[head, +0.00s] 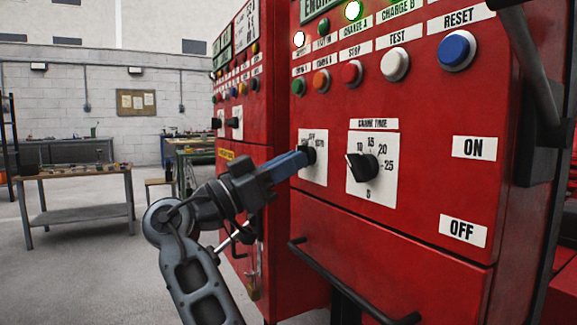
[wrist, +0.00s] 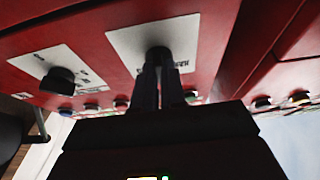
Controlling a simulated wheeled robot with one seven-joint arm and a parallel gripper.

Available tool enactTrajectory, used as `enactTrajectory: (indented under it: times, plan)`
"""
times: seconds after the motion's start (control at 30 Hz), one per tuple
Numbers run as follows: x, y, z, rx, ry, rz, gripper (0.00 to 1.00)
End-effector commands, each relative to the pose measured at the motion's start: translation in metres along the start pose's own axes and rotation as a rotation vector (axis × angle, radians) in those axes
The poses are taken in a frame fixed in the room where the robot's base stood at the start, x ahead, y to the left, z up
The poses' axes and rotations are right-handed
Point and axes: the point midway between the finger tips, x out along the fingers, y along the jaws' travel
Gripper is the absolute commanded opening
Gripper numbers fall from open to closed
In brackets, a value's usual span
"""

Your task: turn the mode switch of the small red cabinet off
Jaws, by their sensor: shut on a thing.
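The small red cabinet (head: 420,200) fills the right half of the head view. Its mode switch (head: 309,154) is a small black knob on a white plate (head: 314,174), at the left of the panel. My gripper (head: 304,157) is shut on the knob, its blue fingers reaching it from the left. The fingers cover much of the knob, so where it points cannot be told. In the wrist view the knob (wrist: 158,56) shows between the tips of the dark fingers, in front of its white plate.
A second black knob, for crank time (head: 362,167), sits just right of the mode switch. Push buttons, including a blue reset (head: 457,50), line the panel above. A black handle bar (head: 350,285) juts out below. Another red cabinet (head: 245,90) stands behind at left. Open floor (head: 90,270) lies left.

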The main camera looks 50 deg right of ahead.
Motion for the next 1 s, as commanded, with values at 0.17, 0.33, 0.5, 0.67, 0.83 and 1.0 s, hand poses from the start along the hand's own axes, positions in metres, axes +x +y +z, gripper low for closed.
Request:
enactTrajectory:
  times: [0.17,0.33,0.5,0.67,0.83,1.0]
  plan:
    - [0.003,0.000,0.001,-0.002,-0.004,0.005,0.20]
    - [0.003,0.001,0.001,-0.001,-0.004,0.006,0.36]
    - [0.002,0.000,0.001,-0.001,-0.003,0.004,0.36]
    - [0.001,0.000,0.000,-0.001,-0.002,0.002,0.36]
    - [-0.015,-0.001,0.000,-0.002,-0.002,-0.001,0.36]
    - [-0.044,-0.001,0.000,-0.002,-0.001,0.000,0.36]
